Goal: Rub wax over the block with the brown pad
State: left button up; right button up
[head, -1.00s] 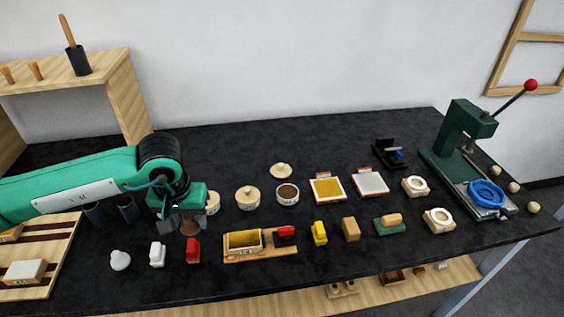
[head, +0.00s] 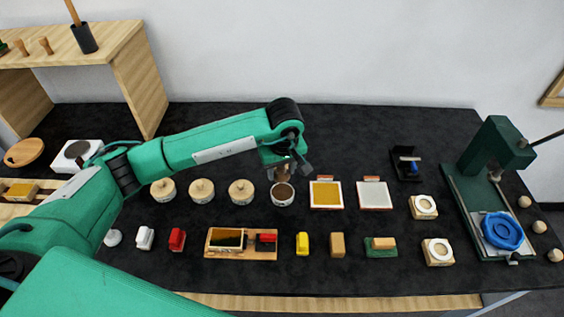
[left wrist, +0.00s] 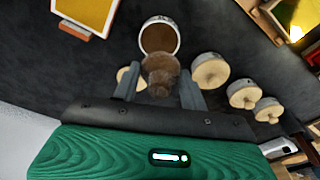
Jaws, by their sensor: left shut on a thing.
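My left gripper (head: 281,172) is shut on the brown pad (left wrist: 160,72), a rounded dark-brown piece between its fingers. The pad is just behind the open tin of brown wax (head: 283,195) in the head view; I cannot tell whether it touches the wax. The tin also shows in the left wrist view (left wrist: 159,36), right by the pad's end. A plain tan block (head: 337,245) stands at the front; another tan block (head: 384,242) lies on a green base. I cannot tell which block is meant. My right gripper is out of view.
Several lidded tins (head: 201,190) stand left of the open one. A yellow framed pad (head: 325,194) and a white one (head: 374,195) lie to its right. A wooden tray (head: 214,252) and small red and yellow pieces line the front. A green press (head: 495,160) stands far right.

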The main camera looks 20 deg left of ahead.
aim_at(282, 191)
pick_arm(q)
jog(key=shift+w+d+f, duration=0.1)
jog(key=shift+f, duration=0.15)
jog(key=shift+w+f, duration=0.1)
jog(key=shift+f, duration=0.15)
jog(key=shift+f+b, duration=0.3)
jog(key=shift+f, duration=0.3)
notch_tip(282, 191, down, 3)
jog(key=shift+r+b, duration=0.15)
jog(key=shift+b, duration=0.25)
jog(key=shift+f, duration=0.7)
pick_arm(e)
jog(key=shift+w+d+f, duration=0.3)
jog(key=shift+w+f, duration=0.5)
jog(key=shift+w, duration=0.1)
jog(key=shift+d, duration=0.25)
pick_arm(q)
jog(key=shift+f+b, duration=0.25)
jog(key=shift+b, duration=0.15)
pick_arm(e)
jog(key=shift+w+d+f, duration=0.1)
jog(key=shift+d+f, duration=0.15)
